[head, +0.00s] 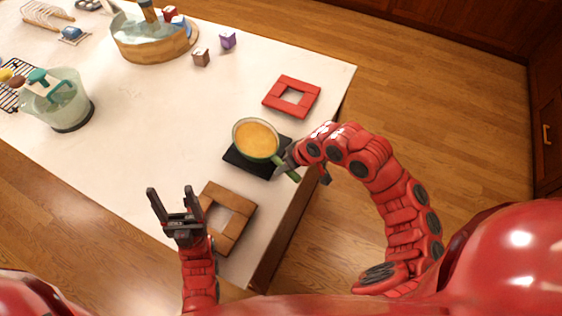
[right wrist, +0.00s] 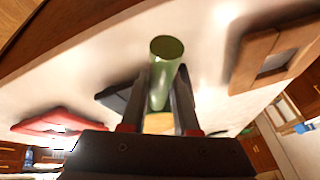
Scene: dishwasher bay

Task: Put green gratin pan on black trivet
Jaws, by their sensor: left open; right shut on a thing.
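The green gratin pan (head: 256,139), with a yellow-orange filling, is over the black trivet (head: 243,163) near the table's right edge. I cannot tell whether it rests on the trivet or hangs just above it. My right gripper (head: 290,168) is shut on the pan's green handle, which points toward the lower right. The handle (right wrist: 165,62) also shows between the fingers in the right wrist view, with the black trivet (right wrist: 118,98) behind. My left gripper (head: 175,205) is open and empty, left of the brown wooden trivet.
A brown trivet (head: 244,214) lies in front and a red trivet (head: 290,81) behind. The table's middle is clear.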

